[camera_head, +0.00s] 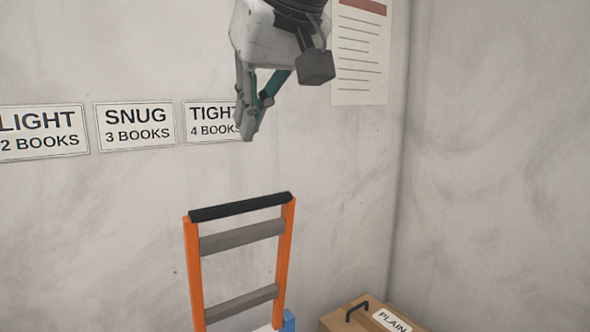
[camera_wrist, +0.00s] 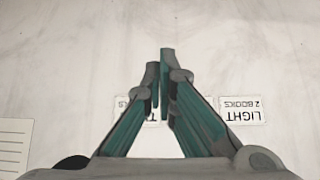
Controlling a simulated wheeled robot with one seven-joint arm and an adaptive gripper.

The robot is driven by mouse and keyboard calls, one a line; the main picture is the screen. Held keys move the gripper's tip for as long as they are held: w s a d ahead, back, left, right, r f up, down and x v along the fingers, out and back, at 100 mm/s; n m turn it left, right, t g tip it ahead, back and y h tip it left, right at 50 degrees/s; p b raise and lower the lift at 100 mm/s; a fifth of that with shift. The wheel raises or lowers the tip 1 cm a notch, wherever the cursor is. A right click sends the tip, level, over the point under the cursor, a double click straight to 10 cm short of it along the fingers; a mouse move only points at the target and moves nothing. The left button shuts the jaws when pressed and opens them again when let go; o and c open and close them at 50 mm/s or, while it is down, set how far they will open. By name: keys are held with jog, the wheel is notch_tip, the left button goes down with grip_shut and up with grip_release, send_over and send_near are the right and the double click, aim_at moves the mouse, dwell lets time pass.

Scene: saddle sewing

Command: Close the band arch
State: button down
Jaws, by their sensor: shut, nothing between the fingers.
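My gripper (camera_head: 250,136) hangs high in front of the wall in the head view, with its fingers together and nothing between them. In the wrist view its shut fingertips (camera_wrist: 160,56) point at the pale wall. Below it in the head view stands an upright orange frame (camera_head: 193,265) with a black top bar (camera_head: 241,206) and grey crossbars. My gripper is above this frame and apart from it. I cannot tell from these views whether this frame is the band arch. Its lower part is cut off by the picture's bottom edge.
Wall signs read LIGHT (camera_head: 42,132), SNUG (camera_head: 135,127) and TIGHT (camera_head: 205,122). A printed sheet (camera_head: 360,60) hangs at upper right. A brown box (camera_head: 345,320) with a black handle and PLAIN label is at bottom right. A blue piece (camera_head: 289,321) shows beside the frame's foot.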

jog(key=x, duration=1)
jog(key=s+d, duration=0.1)
jog(key=s+d+f+p, duration=0.1)
jog(key=s, duration=0.1)
